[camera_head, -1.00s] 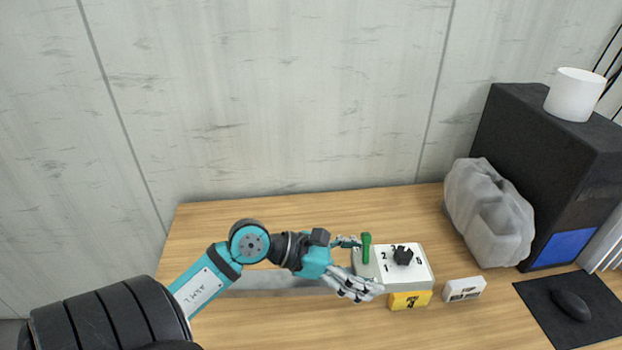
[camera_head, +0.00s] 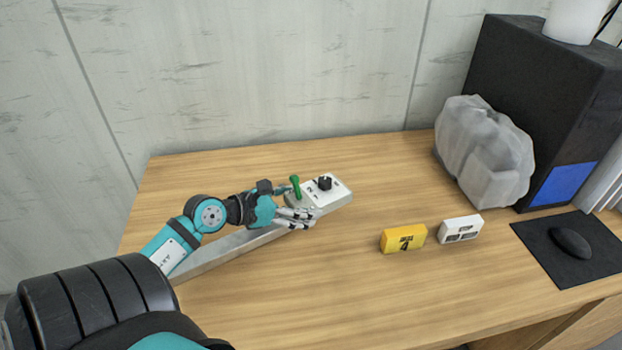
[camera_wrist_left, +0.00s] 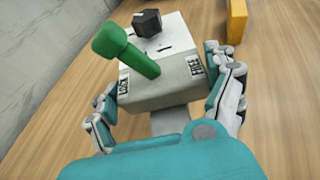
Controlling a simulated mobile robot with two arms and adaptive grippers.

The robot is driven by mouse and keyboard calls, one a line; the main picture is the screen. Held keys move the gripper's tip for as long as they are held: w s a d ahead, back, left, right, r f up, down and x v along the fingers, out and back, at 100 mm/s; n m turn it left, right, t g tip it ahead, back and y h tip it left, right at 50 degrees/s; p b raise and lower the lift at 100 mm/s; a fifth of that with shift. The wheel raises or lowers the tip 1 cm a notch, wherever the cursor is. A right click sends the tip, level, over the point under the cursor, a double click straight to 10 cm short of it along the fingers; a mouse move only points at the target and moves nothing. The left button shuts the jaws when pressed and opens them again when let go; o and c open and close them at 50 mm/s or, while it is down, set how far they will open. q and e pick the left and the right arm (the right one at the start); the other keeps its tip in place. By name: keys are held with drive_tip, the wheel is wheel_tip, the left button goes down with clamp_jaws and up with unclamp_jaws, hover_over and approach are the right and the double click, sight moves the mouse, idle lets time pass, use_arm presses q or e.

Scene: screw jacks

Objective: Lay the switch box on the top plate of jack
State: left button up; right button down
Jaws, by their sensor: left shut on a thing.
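The switch box (camera_head: 331,196) is pale grey and white, with a black knob, printed digits and a green lever (camera_head: 295,186). My left gripper (camera_head: 299,214) is shut on its lever end and holds it tilted; whether it touches the table is unclear. In the left wrist view the fingers grip both sides of the box (camera_wrist_left: 165,85), near its LOCK and FREE labels. A long grey bar (camera_head: 215,250) runs left from the box, partly behind my arm; its link to the box is hidden. I cannot make out a jack with a top plate. My right gripper is out of view.
A yellow block (camera_head: 403,239) with dark print and a white block (camera_head: 461,230) stand on the wooden table (camera_head: 330,300). A grey lumpy object (camera_head: 484,152), a black case (camera_head: 545,100) and a mouse (camera_head: 570,243) on a black mat are at right. The middle front is clear.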

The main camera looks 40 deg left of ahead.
use_arm(q)
drive_tip(key=w+a, duration=0.1)
drive_tip(key=w, duration=0.2)
drive_tip(key=w+a, duration=0.1)
drive_tip(key=w, duration=0.2)
drive_tip(key=w+a, duration=0.1)
drive_tip(key=w, duration=0.3)
drive_tip(key=shift+f, duration=0.35)
drive_tip(key=shift+w+f, duration=0.1)
drive_tip(key=shift+f, duration=1.65)
drive_tip(key=shift+f, duration=0.15)
drive_tip(key=o, duration=1.5)
drive_tip(key=shift+d, duration=0.1)
